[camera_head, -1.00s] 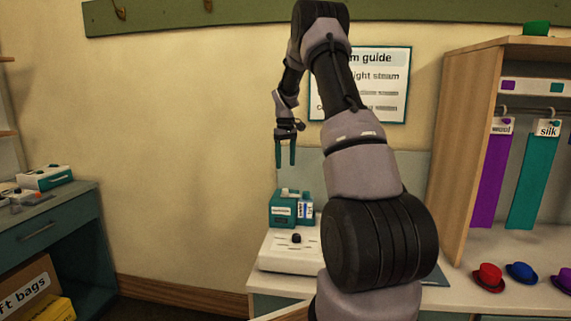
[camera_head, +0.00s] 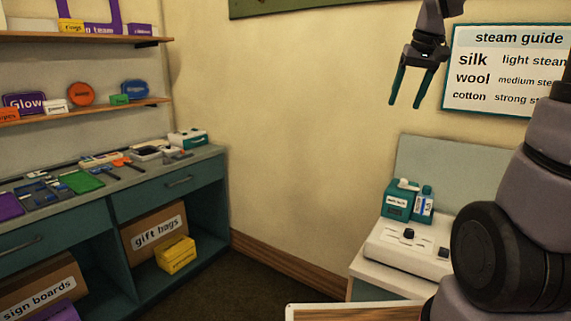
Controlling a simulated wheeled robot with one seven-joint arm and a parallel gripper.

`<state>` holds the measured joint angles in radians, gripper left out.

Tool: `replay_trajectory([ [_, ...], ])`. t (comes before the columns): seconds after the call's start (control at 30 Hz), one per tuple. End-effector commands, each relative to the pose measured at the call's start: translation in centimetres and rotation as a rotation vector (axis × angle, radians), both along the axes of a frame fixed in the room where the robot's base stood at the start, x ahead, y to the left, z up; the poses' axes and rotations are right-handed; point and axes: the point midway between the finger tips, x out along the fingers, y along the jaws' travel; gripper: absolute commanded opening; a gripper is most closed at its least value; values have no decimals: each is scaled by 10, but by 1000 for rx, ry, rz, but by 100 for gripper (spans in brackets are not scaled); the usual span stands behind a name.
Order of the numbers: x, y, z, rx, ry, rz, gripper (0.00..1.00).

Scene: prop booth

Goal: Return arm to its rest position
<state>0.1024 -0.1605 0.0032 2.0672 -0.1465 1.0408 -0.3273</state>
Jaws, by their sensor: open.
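My gripper (camera_head: 406,102) hangs at the upper right of the head view with its two teal fingers pointing down. The fingers are spread apart with nothing between them. It is in front of the bare wall, left of the steam guide poster (camera_head: 510,68) and higher in the picture than the white device. My arm comes down the right side of the view; its middle part runs out of the top of the frame and cannot be seen.
A white device (camera_head: 408,247) with a black knob, a teal box (camera_head: 398,204) and a small bottle (camera_head: 424,206) stand on the right counter. At left are a teal workbench (camera_head: 168,185) with small items and boxes, and wall shelves (camera_head: 85,36). The floor between is clear.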

Motion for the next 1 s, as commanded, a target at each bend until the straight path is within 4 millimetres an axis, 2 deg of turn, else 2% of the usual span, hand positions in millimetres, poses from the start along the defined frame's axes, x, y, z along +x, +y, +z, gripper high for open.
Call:
replay_trajectory([
  [0.03,-23,9,8,17,-33,-20,65],
  [0.2,-90,33,17,92,-119,-97,65],
  [0.3,-125,43,14,137,-163,-137,65],
  [0.4,-151,50,9,176,-195,-168,65],
  [0.5,-167,54,5,204,-216,-190,65],
  [0.6,-175,56,2,219,-226,-200,65],
  [1.0,-176,56,1,222,-227,-203,65],
])
